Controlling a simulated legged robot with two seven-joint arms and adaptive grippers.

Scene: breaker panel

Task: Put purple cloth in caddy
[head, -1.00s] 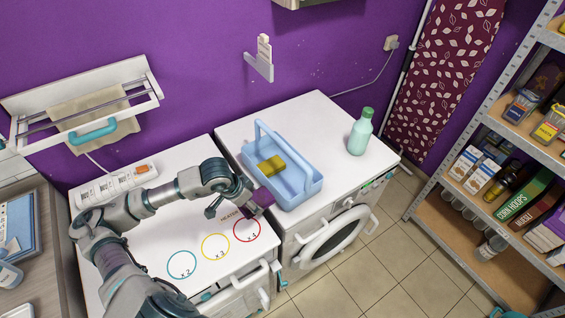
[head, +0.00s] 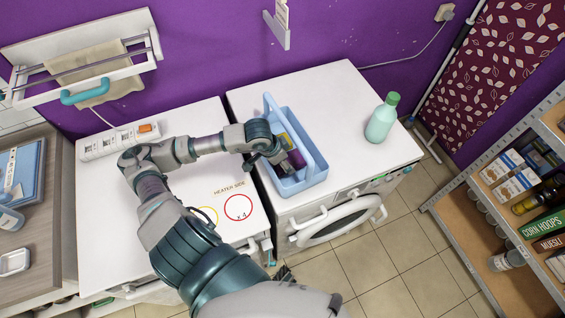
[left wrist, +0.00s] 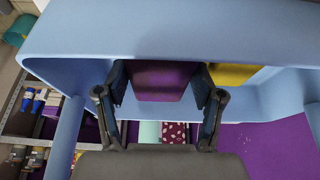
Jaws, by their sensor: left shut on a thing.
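The purple cloth (head: 297,159) is held by my left gripper (head: 284,162) over the light blue caddy (head: 304,181) on the white washing machine. In the left wrist view the purple cloth (left wrist: 160,80) sits between the two fingers of the left gripper (left wrist: 160,98), which is shut on it. The caddy wall (left wrist: 180,32) spans the top of that view, and the fingers are within the caddy's outline. Whether the cloth touches the caddy floor I cannot tell. My arm hides part of the caddy in the head view. My right gripper is not in view.
A yellow item (left wrist: 232,74) lies in the caddy beside the cloth. The caddy's handle (head: 286,130) arches over it, close to my gripper. A mint green bottle (head: 382,118) stands to the right on the machine. A white power strip (head: 118,142) lies at the back left.

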